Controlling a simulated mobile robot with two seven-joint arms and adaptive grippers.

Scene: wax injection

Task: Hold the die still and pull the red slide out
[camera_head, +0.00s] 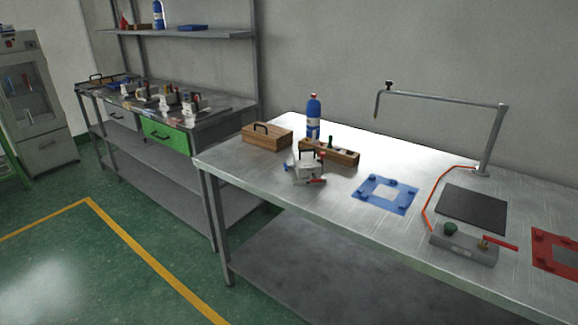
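The die (303,172) is a small grey metal block standing on the steel table, near its front edge. A dark handle rises above it. A small red piece, which looks like the red slide (317,181), sticks out at the die's lower right side. How far it sits in the die is too small to tell. Neither of my grippers shows in the head view, and nothing is seen touching the die.
Behind the die stand a wooden box (267,138), a wooden rack (340,155) and a blue bottle (313,118). To the right lie a blue frame (371,202), a dark plate (471,208), a grey clamp base (462,249) and a red frame (541,254). A post with an arm (494,140) overhangs the table.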

